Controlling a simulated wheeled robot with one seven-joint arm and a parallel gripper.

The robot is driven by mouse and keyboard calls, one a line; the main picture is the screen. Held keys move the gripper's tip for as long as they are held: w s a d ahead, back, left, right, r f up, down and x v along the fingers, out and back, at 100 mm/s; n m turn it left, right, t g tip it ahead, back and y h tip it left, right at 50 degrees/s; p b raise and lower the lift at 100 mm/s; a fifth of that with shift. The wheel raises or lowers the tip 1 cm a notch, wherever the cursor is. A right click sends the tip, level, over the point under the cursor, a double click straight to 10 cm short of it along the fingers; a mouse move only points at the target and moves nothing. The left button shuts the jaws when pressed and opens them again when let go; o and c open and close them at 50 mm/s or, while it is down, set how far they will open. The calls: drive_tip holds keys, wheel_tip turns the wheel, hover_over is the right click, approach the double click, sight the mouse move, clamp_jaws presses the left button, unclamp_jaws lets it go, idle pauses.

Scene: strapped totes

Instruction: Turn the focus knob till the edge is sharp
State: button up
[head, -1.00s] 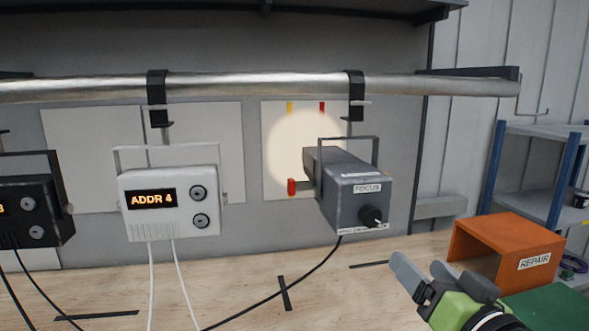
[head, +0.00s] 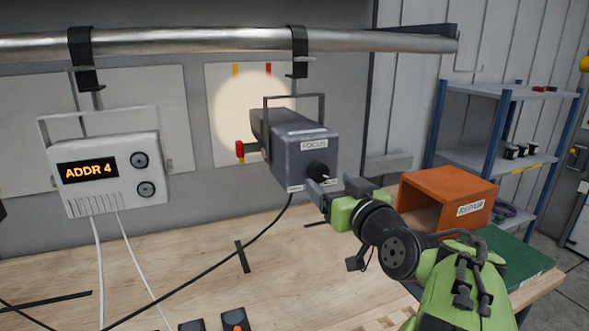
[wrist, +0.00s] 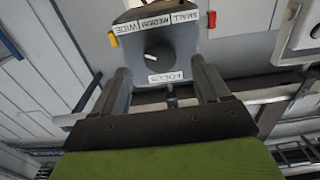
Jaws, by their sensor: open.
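The grey spotlight (head: 298,150) labelled FOCUS hangs from the pipe by a bracket. Its black focus knob (head: 317,170) is on the end facing me; the wrist view shows the knob (wrist: 158,58) with a white pointer mark. The wrist view also shows labels WIDE, MEDIUM and SMALL along one edge of that face. The light spot (head: 240,103) falls on a pale panel (head: 222,148) behind; its rim looks slightly soft. My gripper (head: 325,190) is open just in front of the knob. In the wrist view its fingers (wrist: 163,85) stand either side of the knob, apart from it.
A red lever (head: 240,149) sticks out at the spotlight's left. A white ADDR 4 unit (head: 100,190) hangs further left. An orange REPAIR box (head: 420,200) stands on the bench to the right, near my arm. A black cable runs down from the spotlight.

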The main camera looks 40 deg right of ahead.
sight(321, 175)
drive_tip(key=p+x, duration=0.1)
drive_tip(key=x, duration=0.4)
drive_tip(key=shift+c, duration=0.3)
